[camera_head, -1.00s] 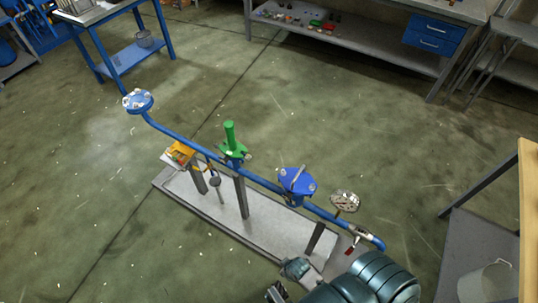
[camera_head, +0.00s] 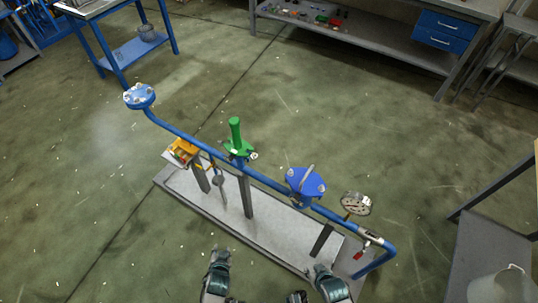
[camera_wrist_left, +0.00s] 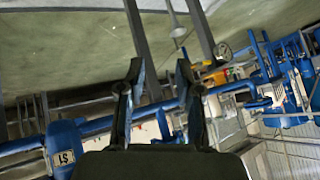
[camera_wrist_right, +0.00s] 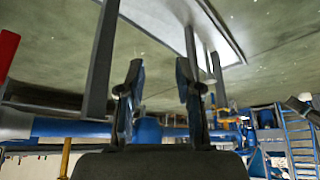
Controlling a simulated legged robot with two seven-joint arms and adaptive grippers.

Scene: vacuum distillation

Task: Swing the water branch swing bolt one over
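A blue pipe branch (camera_head: 270,183) runs slantwise above a grey base plate. It carries a round blue flange (camera_head: 139,96) with light bolts at its left end and a blue lobed cover (camera_head: 306,183) with a silver bar across it. The cover and flange have light bolt heads; I cannot tell which is swing bolt one. My left gripper (camera_wrist_left: 158,78) is open and empty in its wrist view; it shows low in the head view (camera_head: 218,262). My right gripper (camera_wrist_right: 159,80) is open and empty; it shows at the lower edge (camera_head: 324,276). Both are apart from the cover.
A green valve top (camera_head: 236,138), an orange-yellow part (camera_head: 182,150) and a round gauge (camera_head: 356,203) stand along the pipe. Posts rise from the grey base plate (camera_head: 282,231). A grey bucket (camera_head: 499,287) is at lower right.

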